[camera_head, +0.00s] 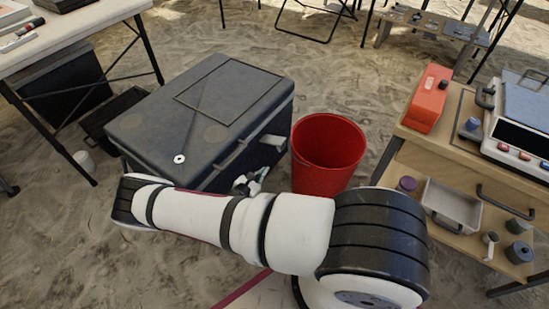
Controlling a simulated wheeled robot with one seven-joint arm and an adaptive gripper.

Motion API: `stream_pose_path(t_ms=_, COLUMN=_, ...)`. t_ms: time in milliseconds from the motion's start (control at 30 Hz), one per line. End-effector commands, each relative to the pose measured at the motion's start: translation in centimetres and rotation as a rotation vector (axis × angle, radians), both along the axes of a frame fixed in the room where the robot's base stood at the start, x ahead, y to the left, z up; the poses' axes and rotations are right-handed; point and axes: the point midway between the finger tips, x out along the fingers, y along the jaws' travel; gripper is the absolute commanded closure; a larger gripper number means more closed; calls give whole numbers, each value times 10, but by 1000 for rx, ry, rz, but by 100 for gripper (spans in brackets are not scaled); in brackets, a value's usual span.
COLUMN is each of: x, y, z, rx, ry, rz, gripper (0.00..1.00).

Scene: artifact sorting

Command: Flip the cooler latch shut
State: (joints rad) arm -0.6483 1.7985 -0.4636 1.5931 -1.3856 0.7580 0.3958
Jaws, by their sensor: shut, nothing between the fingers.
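The cooler (150,118) is a large dark grey box on the sand, left of centre, with its lid down. A light grey latch piece (273,142) sticks out from its front right side, near the right corner. A dark bar handle (232,156) is on the same side, left of the latch. My gripper (258,176) is shut and empty, low in front of that side, below the latch. My arm hides part of the gripper and the lower front of the cooler. I cannot tell whether the gripper touches the cooler.
A red bucket (328,150) stands close to the right of the cooler and my gripper. A wooden shelf unit (452,150) with a red box (428,98) stands at the right. A white table (75,35) is at the upper left. Open sand lies behind the bucket.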

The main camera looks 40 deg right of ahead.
Motion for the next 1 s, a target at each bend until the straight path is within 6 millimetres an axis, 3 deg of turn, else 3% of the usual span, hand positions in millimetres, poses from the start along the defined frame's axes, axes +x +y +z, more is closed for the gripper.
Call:
stream_pose_path(t_ms=167, x=6, y=-15, z=-7, rx=0, ry=0, rz=-2, gripper=100)
stream_pose_path(t_ms=600, x=38, y=-89, z=-33, rx=-1, ry=-1, rz=-3, gripper=100)
stream_pose_path(t_ms=800, x=33, y=-88, z=-4, rx=-1, ry=1, rz=0, gripper=100)
stream_pose_path(t_ms=1000, x=30, y=-88, z=7, rx=0, ry=1, rz=0, gripper=100)
